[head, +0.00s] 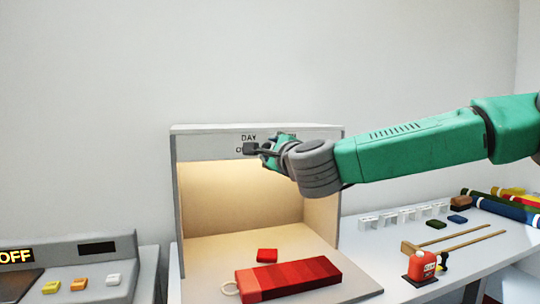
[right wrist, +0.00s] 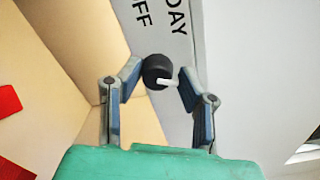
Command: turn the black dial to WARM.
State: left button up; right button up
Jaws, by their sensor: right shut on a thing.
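The black dial (right wrist: 155,68) sits on the front panel of the light booth (head: 210,149), with a white pointer. In the right wrist view the pointer aims to the right, away from both OFF and DAY, whose printed words lie above the dial there. I cannot read the word WARM in either view; part of the panel's lettering is behind my gripper. My right gripper (right wrist: 159,78) is shut on the dial, one finger on each side. In the head view the right gripper (head: 262,150) is at the booth's top panel. My left gripper is not in view.
A red swatch strip (head: 300,278) and a small red swatch (head: 267,255) lie in and before the booth. A grey console (head: 85,265) with an OFF display stands at left. Wooden sticks, a red stamp-like item (head: 421,268) and rolls (head: 500,208) lie right.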

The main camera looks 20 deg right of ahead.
jog(key=shift+f, duration=0.4)
jog(key=o, duration=1.1)
jog(key=shift+o, duration=0.2)
jog(key=shift+d+r, duration=0.1)
jog(key=shift+d, duration=0.05)
jog(key=s, duration=1.2)
jog(key=shift+d, duration=0.3)
jog(key=shift+w, duration=0.1)
